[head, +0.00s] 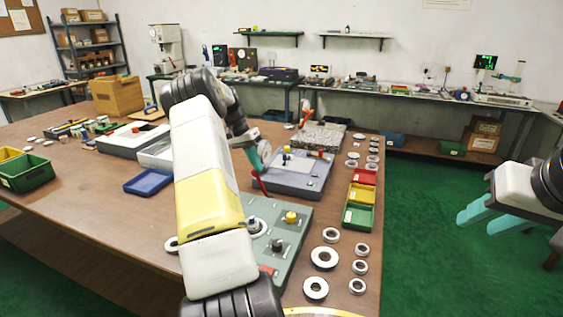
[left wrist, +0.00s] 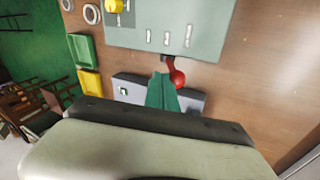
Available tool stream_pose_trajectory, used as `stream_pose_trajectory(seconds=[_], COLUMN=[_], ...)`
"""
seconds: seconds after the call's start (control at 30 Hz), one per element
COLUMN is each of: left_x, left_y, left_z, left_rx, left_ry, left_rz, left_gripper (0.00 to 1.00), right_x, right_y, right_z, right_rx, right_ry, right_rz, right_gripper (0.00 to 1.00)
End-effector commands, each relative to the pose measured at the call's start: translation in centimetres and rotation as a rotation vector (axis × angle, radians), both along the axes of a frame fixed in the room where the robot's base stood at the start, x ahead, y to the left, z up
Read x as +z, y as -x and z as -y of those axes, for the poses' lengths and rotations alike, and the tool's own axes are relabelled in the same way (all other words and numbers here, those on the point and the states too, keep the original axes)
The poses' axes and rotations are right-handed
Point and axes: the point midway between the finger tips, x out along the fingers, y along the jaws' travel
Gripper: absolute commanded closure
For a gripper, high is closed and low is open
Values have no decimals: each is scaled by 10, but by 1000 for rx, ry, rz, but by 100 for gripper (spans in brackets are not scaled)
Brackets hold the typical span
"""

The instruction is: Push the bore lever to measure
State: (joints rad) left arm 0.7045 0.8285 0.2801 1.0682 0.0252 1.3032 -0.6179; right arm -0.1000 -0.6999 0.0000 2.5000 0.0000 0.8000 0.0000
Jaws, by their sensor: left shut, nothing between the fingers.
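The grey-green gauge plate (head: 291,239) lies on the table, partly hidden by my left arm. It carries a yellow knob (head: 291,217), a dark post (head: 277,244) and a pale ring (head: 262,230). The red lever (head: 258,182) rises at the plate's far edge; its red ball (left wrist: 178,79) shows in the left wrist view. My left gripper (head: 262,163) is shut and empty, with its teal fingertips (left wrist: 163,82) right beside the ball. I cannot tell whether they touch it. My right gripper (head: 480,218) is open and empty, off the table's right side.
A grey device (head: 312,180) stands just beyond the lever. Red (head: 365,177), yellow (head: 361,194) and green (head: 358,217) bins line its right side. Several loose rings (head: 324,258) lie right of the plate. A blue tray (head: 148,182) lies to the left.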

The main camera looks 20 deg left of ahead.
Motion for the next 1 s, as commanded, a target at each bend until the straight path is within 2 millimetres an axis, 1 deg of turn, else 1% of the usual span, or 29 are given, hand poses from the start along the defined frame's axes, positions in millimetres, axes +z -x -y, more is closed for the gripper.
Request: stream_pose_trajectory(seconds=[0.3, 0.77, 0.87, 0.97, 1.0], left_x=[-4, -4, 2, 14, 20], left_y=[1, 2, 0, -3, -5], left_z=[-6, -9, -3, 12, 20], left_rx=[2, 7, 6, -1, -2], left_ry=[-6, -14, -14, -11, -8], left_rz=[-1, -2, -2, 2, 1], left_gripper=[100, 100, 100, 100, 100], right_x=[0, 0, 0, 0, 0], right_y=[0, 0, 0, 0, 0], right_z=[0, 0, 0, 0, 0], right_rx=[0, 0, 0, 0, 0], right_ry=[0, 0, 0, 0, 0], right_rz=[0, 0, 0, 0, 0], right_gripper=[64, 64, 64, 64, 64])
